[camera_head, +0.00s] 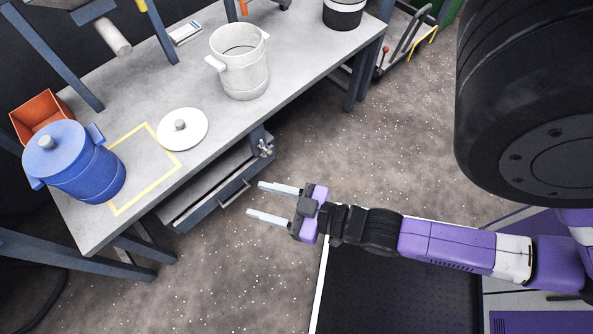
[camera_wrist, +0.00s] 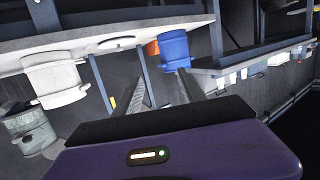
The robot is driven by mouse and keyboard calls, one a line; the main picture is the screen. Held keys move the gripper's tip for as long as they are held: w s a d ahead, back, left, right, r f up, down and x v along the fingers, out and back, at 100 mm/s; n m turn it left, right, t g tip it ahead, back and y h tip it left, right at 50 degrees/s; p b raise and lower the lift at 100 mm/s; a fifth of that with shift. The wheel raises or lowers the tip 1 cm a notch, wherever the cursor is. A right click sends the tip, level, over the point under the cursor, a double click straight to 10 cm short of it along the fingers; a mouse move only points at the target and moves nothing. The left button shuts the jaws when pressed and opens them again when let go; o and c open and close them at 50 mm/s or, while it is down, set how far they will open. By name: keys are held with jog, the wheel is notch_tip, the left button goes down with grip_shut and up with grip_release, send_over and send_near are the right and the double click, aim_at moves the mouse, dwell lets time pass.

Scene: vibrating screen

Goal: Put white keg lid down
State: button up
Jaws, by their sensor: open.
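The white keg lid (camera_head: 182,128) lies flat on the grey table, knob up, at the edge of the yellow marked square. It also shows in the wrist view (camera_wrist: 116,43). The white keg (camera_head: 240,66) stands open, without a lid, further back on the table; it is at the left in the wrist view (camera_wrist: 54,80). My gripper (camera_head: 262,203) is open and empty. It is out in front of the table, over the floor, apart from the lid and the keg.
The grey table (camera_head: 115,88) holds a blue lidded keg (camera_head: 82,172) at the left, partly over the yellow square (camera_head: 150,187). An orange bin (camera_head: 40,112) is behind it. A dark pot (camera_head: 343,12) stands at the far end. A drawer (camera_head: 215,190) is under the table's front edge.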

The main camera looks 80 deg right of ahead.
jog(key=s+a+r+n+y, duration=0.1)
jog(key=s+a+r+y, duration=0.1)
jog(key=s+a+r, duration=0.2)
jog(key=s+r, duration=0.3)
jog(key=r, duration=0.3)
jog(key=shift+s+r+g, duration=0.15)
jog(key=shift+s+g, duration=0.15)
jog(key=shift+g, duration=0.1)
notch_tip(320, 180, up, 12)
jog(key=p, duration=1.1)
jog(key=shift+p, duration=0.4)
